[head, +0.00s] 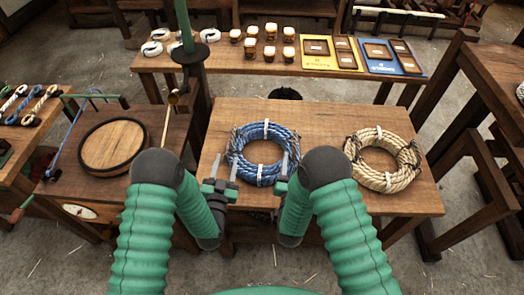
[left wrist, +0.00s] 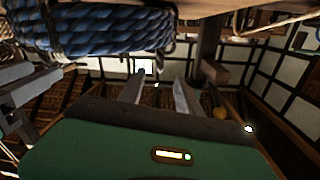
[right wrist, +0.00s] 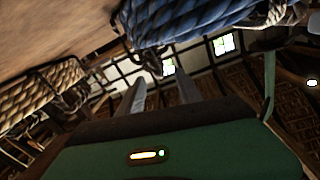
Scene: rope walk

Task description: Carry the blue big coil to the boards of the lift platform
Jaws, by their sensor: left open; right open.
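The blue big coil (head: 250,140), a ring of blue rope with white bindings, lies on a wooden table (head: 330,190) in the head view. My left gripper (head: 228,168) is open at the coil's near left side. My right gripper (head: 284,165) is open at its near right side. The coil also shows close by at the top of the left wrist view (left wrist: 95,30) and of the right wrist view (right wrist: 190,15). Neither gripper holds it; whether the fingers touch it, I cannot tell. The lift platform cannot be made out for certain; a round wooden board (head: 113,146) stands on the left.
A tan rope coil (head: 384,158) lies on the same table, right of the blue one. A bench behind (head: 225,66) holds jars (head: 271,32), white rolls and yellow and blue trays (head: 332,53). A green post (head: 185,25) rises left of the table. Wooden frames stand on the right.

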